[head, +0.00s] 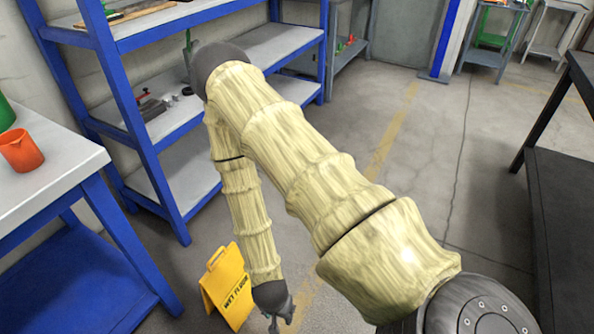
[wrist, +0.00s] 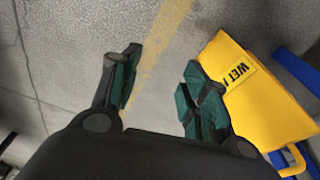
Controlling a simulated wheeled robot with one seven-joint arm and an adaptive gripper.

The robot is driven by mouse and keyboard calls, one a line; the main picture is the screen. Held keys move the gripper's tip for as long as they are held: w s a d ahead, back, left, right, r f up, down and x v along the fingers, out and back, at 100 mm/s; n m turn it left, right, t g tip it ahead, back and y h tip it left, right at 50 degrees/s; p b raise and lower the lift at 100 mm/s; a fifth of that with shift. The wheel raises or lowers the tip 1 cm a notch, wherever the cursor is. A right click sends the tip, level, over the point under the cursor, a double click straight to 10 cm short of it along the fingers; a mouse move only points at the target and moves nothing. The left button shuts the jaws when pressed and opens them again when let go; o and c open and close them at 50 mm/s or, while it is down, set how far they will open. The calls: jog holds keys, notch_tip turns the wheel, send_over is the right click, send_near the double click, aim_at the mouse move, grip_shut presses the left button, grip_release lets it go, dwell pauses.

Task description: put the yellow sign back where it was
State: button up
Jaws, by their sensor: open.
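The yellow wet floor sign (head: 227,287) stands on the concrete floor in the head view, at the lower left beside the blue workbench. Its handle is at the top, and part of its right side is hidden by my arm. In the wrist view the sign (wrist: 246,88) is at the right, with black lettering on a label and the handle at the lower right. My gripper (wrist: 158,92) is open and empty, with bare floor between its fingers. The right finger overlaps the sign's left edge in that view; I cannot tell whether they touch. In the head view my gripper (head: 281,318) is right of the sign.
A blue workbench (head: 85,185) with an orange cup (head: 21,150) is at the left. Blue shelving (head: 165,140) stands behind. A dark table (head: 570,170) is at the right edge. A faded yellow line (head: 392,135) runs along the floor, which is open in the middle.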

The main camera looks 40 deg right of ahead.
jog(key=s+a+n+g+y, duration=0.1)
jog(key=s+n, duration=0.9)
jog(key=n, duration=0.1)
jog(key=shift+a+r+y, duration=0.3)
jog(key=shift+a+r, duration=0.05)
jog(key=shift+r, duration=0.05)
jog(key=shift+w+r, duration=0.1)
notch_tip(320, 180, up, 20)
jog(key=p, duration=1.9)
jog(key=shift+f+p, duration=0.25)
jog(key=shift+p, duration=0.05)
